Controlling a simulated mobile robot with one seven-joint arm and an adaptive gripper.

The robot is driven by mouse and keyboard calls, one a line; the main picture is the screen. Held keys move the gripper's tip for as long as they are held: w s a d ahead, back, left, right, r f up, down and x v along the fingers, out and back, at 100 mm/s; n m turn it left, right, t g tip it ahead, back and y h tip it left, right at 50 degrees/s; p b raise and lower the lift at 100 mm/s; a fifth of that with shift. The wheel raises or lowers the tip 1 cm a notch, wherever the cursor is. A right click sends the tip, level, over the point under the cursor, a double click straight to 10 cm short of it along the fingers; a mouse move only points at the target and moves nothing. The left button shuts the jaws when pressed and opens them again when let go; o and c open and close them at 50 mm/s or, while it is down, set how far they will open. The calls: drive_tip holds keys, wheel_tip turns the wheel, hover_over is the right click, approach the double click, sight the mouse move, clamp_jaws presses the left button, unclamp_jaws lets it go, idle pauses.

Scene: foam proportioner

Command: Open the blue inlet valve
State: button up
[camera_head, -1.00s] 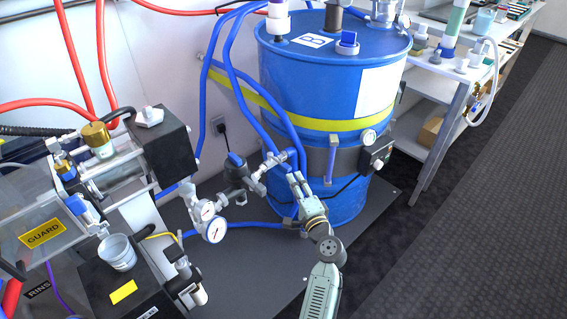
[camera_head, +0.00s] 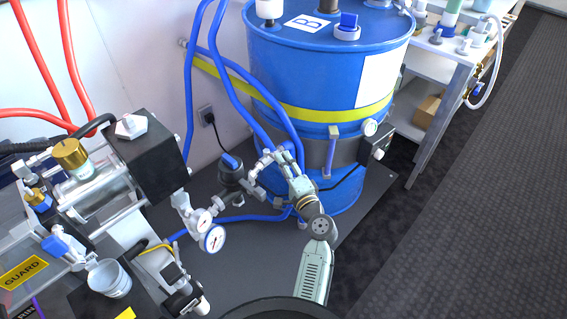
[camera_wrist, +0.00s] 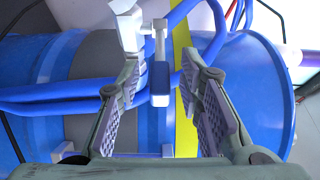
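My gripper (camera_wrist: 163,70) is open, with one finger on each side of the blue grip. I see gaps between the grip and both fingers, but cannot tell how deep it sits between them. In the head view, my gripper (camera_head: 284,157) is at the pale pipe fittings (camera_head: 262,164) in front of the blue drum. The lever there is too small and partly hidden by my fingers to make out.
The blue drum (camera_head: 320,75) with a yellow band stands right behind my gripper. Blue hoses (camera_head: 238,75) run down beside it. A dark fitting with a blue top (camera_head: 231,172) and pressure gauges (camera_head: 212,238) are to the left. Dark floor lies open at the right.

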drive_tip(key=shift+c, duration=0.5)
clamp_jaws()
